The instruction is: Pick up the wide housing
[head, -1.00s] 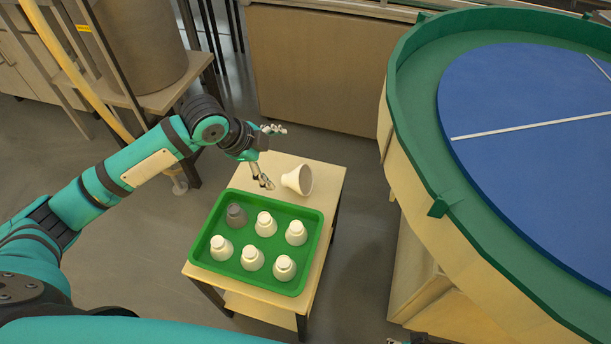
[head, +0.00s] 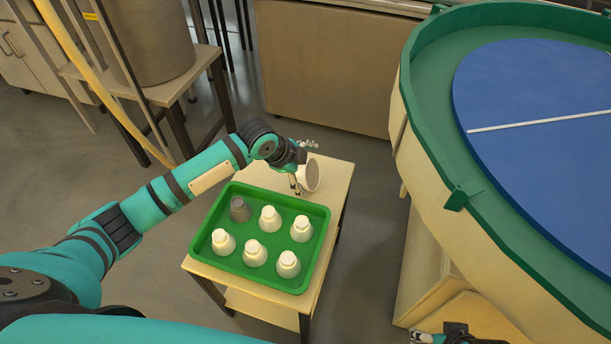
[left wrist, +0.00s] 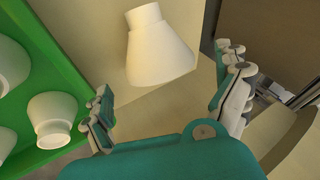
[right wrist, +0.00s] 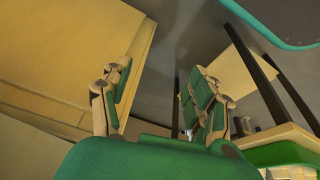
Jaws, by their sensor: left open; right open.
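The wide housing (head: 312,175) is a white flared cone lying on its side on the small wooden table, behind the green tray. My left gripper (head: 304,167) is over it at the table's back, partly covering it. In the left wrist view the housing (left wrist: 158,50) lies ahead, between the two open fingers (left wrist: 168,105), with no finger seen touching it. My right gripper (right wrist: 160,105) is open and empty in the right wrist view, low beside wooden panels. It also shows at the bottom edge of the head view (head: 440,338).
The green tray (head: 212,262) holds several white housings (head: 270,219) and one grey one (head: 240,209), close to the left gripper. A large round table with green rim (head: 432,75) and blue top stands at right. A wooden stand (head: 150,92) with a drum is at left.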

